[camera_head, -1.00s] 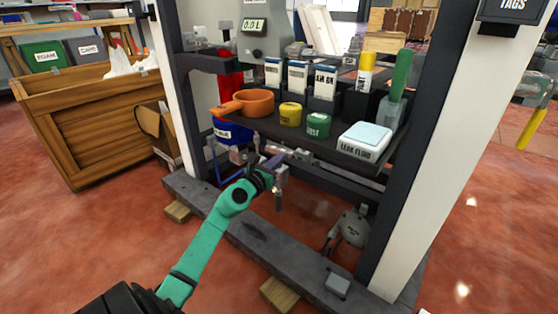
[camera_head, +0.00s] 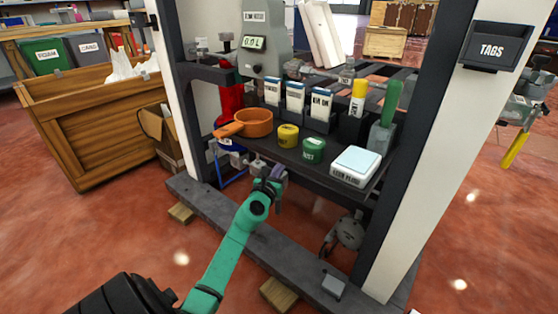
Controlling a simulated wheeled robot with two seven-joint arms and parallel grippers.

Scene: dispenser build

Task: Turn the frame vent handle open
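My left arm comes in from the bottom left, and my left gripper (camera_head: 274,177) is under the front edge of the shelf, at the pipework of the frame. A small purple-grey part (camera_head: 279,172) shows at the gripper's tip. I cannot tell whether it is the vent handle or part of the gripper. Grey pipe fittings (camera_head: 257,166) show just left of the gripper. The gripper and the shelf's shadow hide most of the vent, so contact and finger opening cannot be made out. My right gripper is out of view.
The shelf (camera_head: 300,150) above carries an orange pan (camera_head: 254,122), yellow and green pots, and a leak fluid box (camera_head: 356,167). A dark beam (camera_head: 290,252) crosses low in front. Posts stand left and right (camera_head: 425,150). A grey device (camera_head: 347,233) is low at right.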

